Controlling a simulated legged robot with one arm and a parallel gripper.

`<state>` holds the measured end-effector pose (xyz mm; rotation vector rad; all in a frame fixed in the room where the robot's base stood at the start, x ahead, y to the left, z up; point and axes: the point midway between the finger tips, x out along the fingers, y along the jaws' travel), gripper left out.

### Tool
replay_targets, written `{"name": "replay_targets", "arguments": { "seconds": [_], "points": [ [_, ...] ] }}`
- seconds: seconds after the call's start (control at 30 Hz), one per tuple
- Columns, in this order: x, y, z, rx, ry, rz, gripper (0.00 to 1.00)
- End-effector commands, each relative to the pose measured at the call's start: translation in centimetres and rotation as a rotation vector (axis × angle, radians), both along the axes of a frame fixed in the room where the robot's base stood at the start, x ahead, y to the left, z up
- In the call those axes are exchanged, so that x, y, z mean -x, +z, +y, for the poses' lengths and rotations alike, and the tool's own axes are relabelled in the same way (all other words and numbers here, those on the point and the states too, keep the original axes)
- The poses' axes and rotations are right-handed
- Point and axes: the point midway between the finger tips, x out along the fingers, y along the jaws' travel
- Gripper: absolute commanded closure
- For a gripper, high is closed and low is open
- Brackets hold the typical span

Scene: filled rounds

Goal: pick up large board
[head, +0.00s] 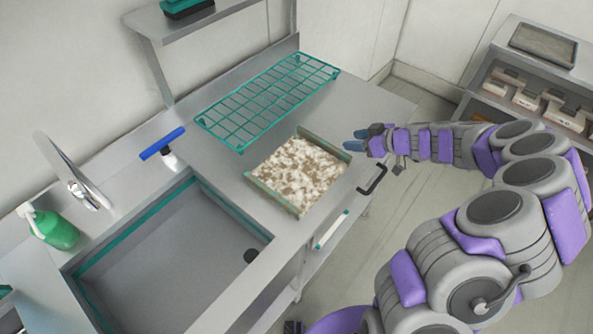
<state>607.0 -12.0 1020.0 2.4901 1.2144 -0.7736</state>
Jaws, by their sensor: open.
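The large board (298,172) is a speckled brown and white slab with green end strips. It lies flat on the grey counter, between the sink and the wire rack, close to the counter's front edge. My gripper (358,140) is at the right side of the board, near its right green end strip, with bluish fingertips pointing left. It is open and holds nothing that I can see. I cannot tell whether the fingertips touch the board.
A green wire rack (268,98) lies behind the board. The sink (170,262) is at the left, with a tap (75,190), a green soap bottle (55,230) and a blue-handled squeegee (163,145) around it. A black handle (373,180) sticks out below the counter edge. Shelves (530,75) stand at the right.

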Motion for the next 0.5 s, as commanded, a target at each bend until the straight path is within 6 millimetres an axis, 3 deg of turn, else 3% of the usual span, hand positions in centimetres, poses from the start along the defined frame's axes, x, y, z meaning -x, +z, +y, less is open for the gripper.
{"name": "replay_targets", "arguments": {
  "seconds": [0.2, 0.5],
  "points": [
    [-2.2, -2.8, 2.7, -0.002, 0.002, 0.002, 0.51],
    [-3.9, -4.7, 5.3, 0.001, 0.001, 0.002, 0.51]
  ]
}}
